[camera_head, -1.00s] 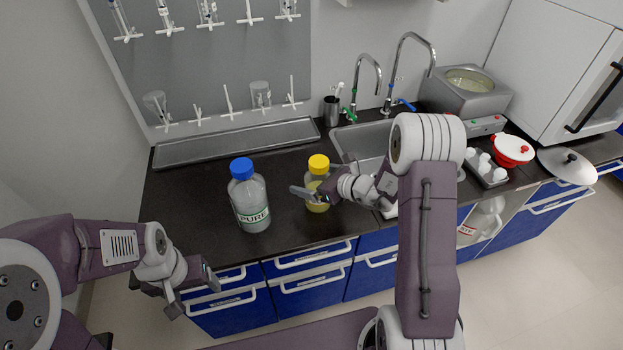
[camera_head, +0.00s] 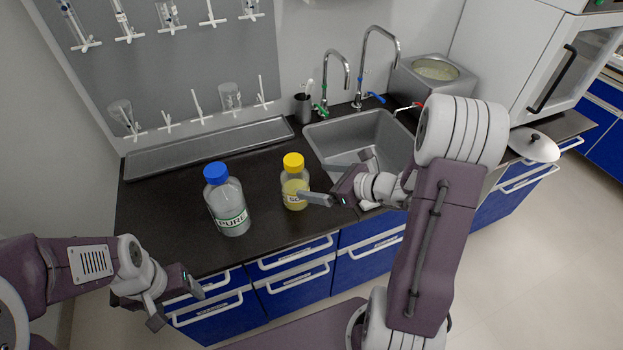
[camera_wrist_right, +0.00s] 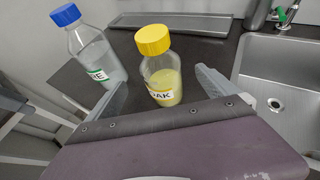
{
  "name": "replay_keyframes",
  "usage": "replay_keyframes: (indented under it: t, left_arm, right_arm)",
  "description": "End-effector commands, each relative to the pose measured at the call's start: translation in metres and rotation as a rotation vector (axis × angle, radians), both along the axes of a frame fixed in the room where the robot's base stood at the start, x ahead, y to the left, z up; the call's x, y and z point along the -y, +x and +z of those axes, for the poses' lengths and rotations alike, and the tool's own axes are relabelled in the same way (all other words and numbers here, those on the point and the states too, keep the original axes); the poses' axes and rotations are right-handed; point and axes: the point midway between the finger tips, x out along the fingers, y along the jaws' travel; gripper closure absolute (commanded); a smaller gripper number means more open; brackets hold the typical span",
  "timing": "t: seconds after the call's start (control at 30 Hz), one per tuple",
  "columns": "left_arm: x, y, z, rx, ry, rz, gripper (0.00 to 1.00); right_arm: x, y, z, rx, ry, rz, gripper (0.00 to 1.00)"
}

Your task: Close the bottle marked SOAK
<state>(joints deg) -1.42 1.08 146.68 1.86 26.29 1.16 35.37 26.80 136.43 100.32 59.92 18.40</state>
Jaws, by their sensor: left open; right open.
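The SOAK bottle (camera_head: 294,190) is clear, with yellow liquid and a yellow cap (camera_head: 293,162) sitting on its neck. It stands upright on the dark counter, and in the right wrist view the bottle (camera_wrist_right: 163,87) shows part of its label. I cannot tell how tight the cap is. My right gripper (camera_head: 333,181) is open and empty just right of the bottle. One fingertip overlaps the bottle's lower right edge in the head view; contact is unclear. In the wrist view the bottle stands ahead, between the finger directions. My left gripper (camera_head: 178,306) is open and empty, low in front of the counter.
A blue-capped bottle marked PURE (camera_head: 228,208) stands left of the SOAK bottle. The sink (camera_head: 325,131) with taps is behind and right. A grey tray (camera_head: 210,149) lies along the wall under a peg board (camera_head: 165,70). The counter between the bottles and the tray is clear.

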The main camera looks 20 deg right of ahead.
Motion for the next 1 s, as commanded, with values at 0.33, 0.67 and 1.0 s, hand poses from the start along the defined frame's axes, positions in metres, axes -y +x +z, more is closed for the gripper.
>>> replay_keyframes:
  t: [0.33, 0.67, 1.0]
  left_arm:
    - [0.000, 0.000, 0.000, 0.000, 0.000, 0.000, 0.27]
    - [0.000, 0.000, 0.000, 0.000, 0.000, 0.000, 0.27]
    - [0.000, 0.000, 0.000, 0.000, 0.000, 0.000, 0.27]
  right_arm:
    - [-0.003, -0.001, 0.000, -0.001, -0.007, 0.012, 0.02]
    - [-0.091, -0.119, -0.041, -0.005, -0.512, 0.857, 0.02]
    - [-0.042, -0.175, -0.060, 0.366, -1.329, 1.923, 0.02]
